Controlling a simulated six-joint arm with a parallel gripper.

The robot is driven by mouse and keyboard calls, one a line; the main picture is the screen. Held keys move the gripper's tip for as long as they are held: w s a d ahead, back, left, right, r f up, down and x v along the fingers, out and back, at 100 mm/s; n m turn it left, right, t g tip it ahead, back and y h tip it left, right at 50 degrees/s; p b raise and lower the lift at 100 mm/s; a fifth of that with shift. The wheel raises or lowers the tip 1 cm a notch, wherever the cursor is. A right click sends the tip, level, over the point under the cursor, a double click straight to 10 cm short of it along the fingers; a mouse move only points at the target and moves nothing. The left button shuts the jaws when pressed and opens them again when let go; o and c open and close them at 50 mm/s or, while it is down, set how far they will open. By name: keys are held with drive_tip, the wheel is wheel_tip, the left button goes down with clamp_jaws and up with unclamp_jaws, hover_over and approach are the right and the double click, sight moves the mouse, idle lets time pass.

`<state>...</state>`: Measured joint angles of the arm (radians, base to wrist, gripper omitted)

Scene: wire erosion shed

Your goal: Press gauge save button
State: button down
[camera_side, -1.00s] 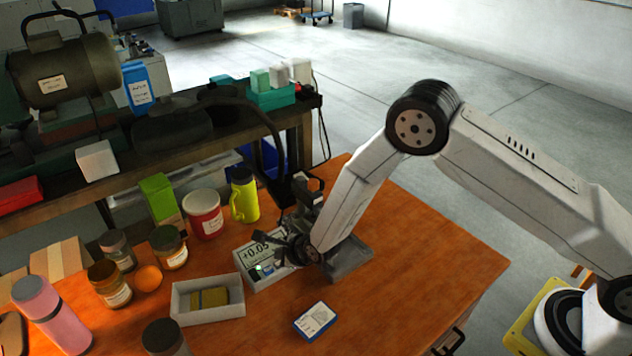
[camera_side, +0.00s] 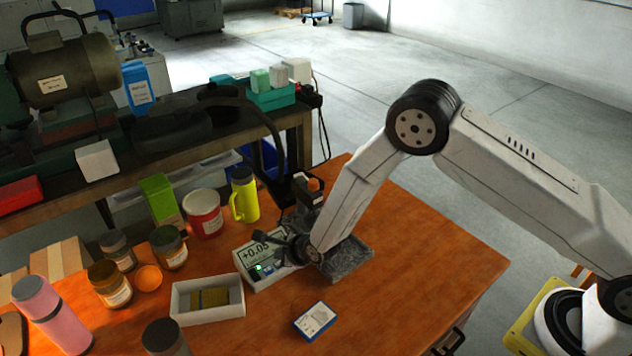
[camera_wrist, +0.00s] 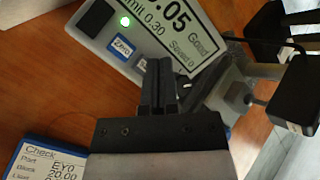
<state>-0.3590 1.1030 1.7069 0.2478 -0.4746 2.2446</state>
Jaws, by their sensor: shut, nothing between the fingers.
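The gauge (camera_side: 243,261) is a pale box with a screen reading +0.05 on the orange table. In the wrist view the gauge (camera_wrist: 85,22) shows a lit green lamp, limit 0.30 and "Saved 0". Its blue ZERO button (camera_wrist: 122,47) is clear to the left of my fingers. A second button (camera_wrist: 142,66) beside it is mostly hidden by the fingers, and I cannot read its label. My gripper (camera_wrist: 159,66) is shut and empty, with its tips over the gauge's button side. I cannot tell whether they touch it.
A grey block (camera_side: 348,262) stands right of the gauge, close to my wrist. An open box (camera_side: 208,317) and a blue-edged check card (camera_side: 315,320) lie in front. Jars, a red tin (camera_side: 203,213) and a yellow flask (camera_side: 244,195) stand behind and left. The table's right side is clear.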

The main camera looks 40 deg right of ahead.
drive_tip(key=shift+f, duration=0.85)
idle(1.6)
drive_tip(key=shift+r, duration=0.8)
drive_tip(key=shift+r, duration=0.1)
drive_tip(key=shift+r, duration=2.45)
drive_tip(key=s+d+r+n+g, duration=0.3)
drive_tip(key=s+d+r+n, duration=0.7)
drive_tip(key=n, duration=0.3)
drive_tip(key=s+d+r+n+g+h, duration=0.1)
drive_tip(key=s+d+r+n, duration=0.1)
drive_tip(key=s+d+n, duration=0.2)
drive_tip(key=s+d+r+n+g, duration=0.2)
drive_tip(key=s+n, duration=0.5)
drive_tip(key=s, duration=0.4)
drive_tip(key=shift+d+r+n+h, duration=0.2)
drive_tip(key=shift+d+n+h, duration=0.15)
drive_tip(key=shift+d, duration=0.55)
